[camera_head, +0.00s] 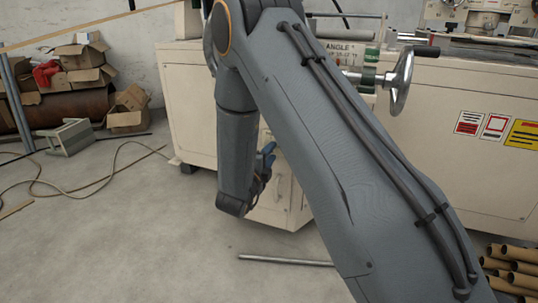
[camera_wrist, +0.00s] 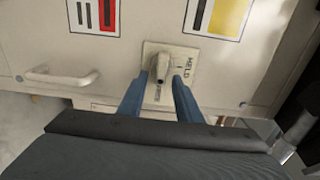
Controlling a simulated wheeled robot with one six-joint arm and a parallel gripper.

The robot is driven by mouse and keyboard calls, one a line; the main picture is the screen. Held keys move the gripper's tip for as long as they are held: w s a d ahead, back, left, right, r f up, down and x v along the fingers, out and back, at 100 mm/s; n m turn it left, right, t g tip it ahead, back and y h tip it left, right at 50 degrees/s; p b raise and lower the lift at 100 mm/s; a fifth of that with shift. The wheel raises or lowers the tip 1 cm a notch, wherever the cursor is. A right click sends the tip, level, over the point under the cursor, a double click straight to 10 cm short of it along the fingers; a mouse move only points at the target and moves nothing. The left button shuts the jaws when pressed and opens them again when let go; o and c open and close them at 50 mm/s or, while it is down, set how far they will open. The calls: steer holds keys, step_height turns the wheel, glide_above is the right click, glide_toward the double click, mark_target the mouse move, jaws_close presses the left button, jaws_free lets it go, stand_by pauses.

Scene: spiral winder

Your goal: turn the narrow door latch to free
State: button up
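The latch (camera_wrist: 159,69) is a pale knob on a small lettered plate (camera_wrist: 185,52), on a cream door panel (camera_wrist: 118,55) in the wrist view. Lettering shows at the plate's right side and lower left. My gripper (camera_wrist: 160,79) is open, with one blue finger on each side of the latch. The fingertips reach close to the plate; I cannot tell whether they touch the knob. In the head view, my gripper (camera_head: 266,160) shows only partly beside my arm, before the cream cabinet (camera_head: 275,208); the latch is hidden there.
A pale bar handle (camera_wrist: 62,76) sits left of the latch. Warning labels (camera_wrist: 215,18) are above. In the head view, a handwheel (camera_head: 401,82) sticks out at the right, a metal rod (camera_head: 285,261) lies on the floor, and cardboard tubes (camera_head: 515,268) are stacked lower right.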

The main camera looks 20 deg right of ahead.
steer(key=p+v, duration=0.2)
steer(key=v, duration=0.5)
steer(key=shift+s+a, duration=0.25)
steer(key=shift+a, duration=0.05)
